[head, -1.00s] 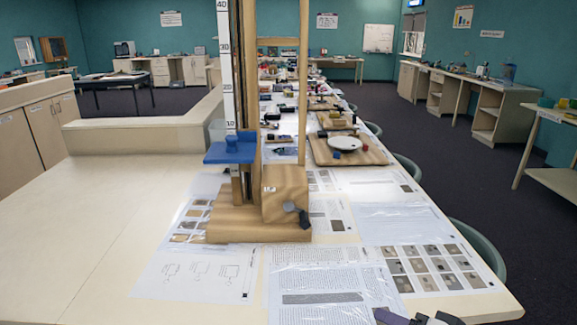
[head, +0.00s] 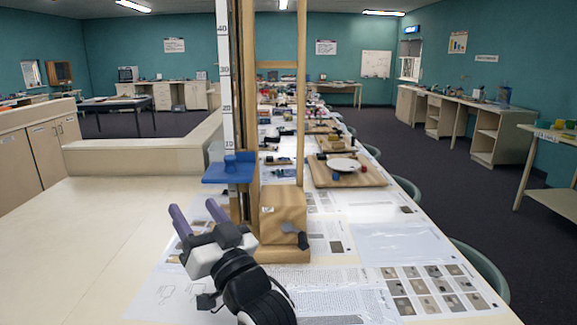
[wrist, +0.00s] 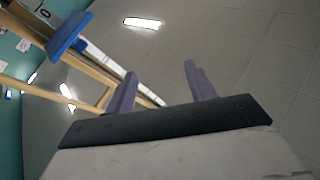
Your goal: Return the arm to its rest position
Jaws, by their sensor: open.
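My gripper (head: 194,214) is in the lower middle of the head view, above the table (head: 75,235) and in front of the wooden apparatus. Its two purple fingers are apart with nothing between them. In the wrist view the open fingers (wrist: 160,88) point up toward the ceiling. The tall wooden apparatus (head: 283,212) has a numbered scale (head: 225,75) and a blue platform (head: 228,170). The platform also shows at the upper left of the wrist view (wrist: 70,34). The gripper hides part of the apparatus base and some papers.
Printed sheets (head: 425,285) lie flat on the table around the apparatus. A wooden board (head: 350,178) with a white disc (head: 343,164) stands farther back. Chairs (head: 480,270) line the right edge. The table's left side is clear.

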